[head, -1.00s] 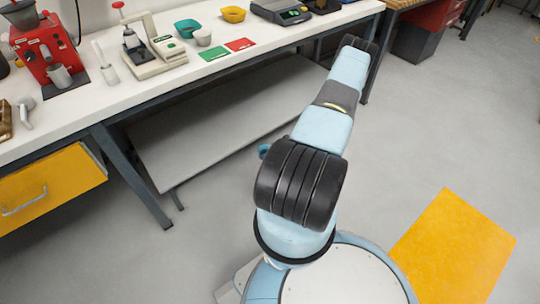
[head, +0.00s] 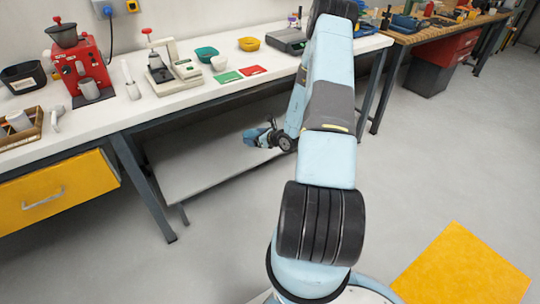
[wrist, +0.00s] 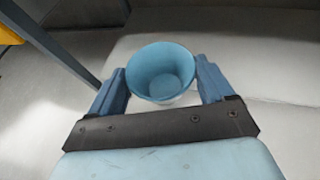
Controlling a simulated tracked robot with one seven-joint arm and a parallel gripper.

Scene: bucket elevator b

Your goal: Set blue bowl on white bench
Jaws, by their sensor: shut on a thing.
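In the wrist view, the blue bowl (wrist: 163,58) is upright between the two fingers of my gripper (wrist: 161,75), which is shut on it. Its open top and empty inside face the camera. In the head view my gripper (head: 262,137) is in front of and below the white bench (head: 180,104), over the grey lower shelf. The bowl is hard to make out from the gripper there. The white bench runs along the wall at the left, its top higher in the picture than my gripper.
The bench carries a teal bowl (head: 206,54), yellow bowl (head: 249,44), white cup (head: 218,63), green card (head: 227,77), red card (head: 253,70), scale (head: 287,40) and red coffee machine (head: 83,68). The bench's front strip is mostly clear. A yellow drawer (head: 58,191) hangs below.

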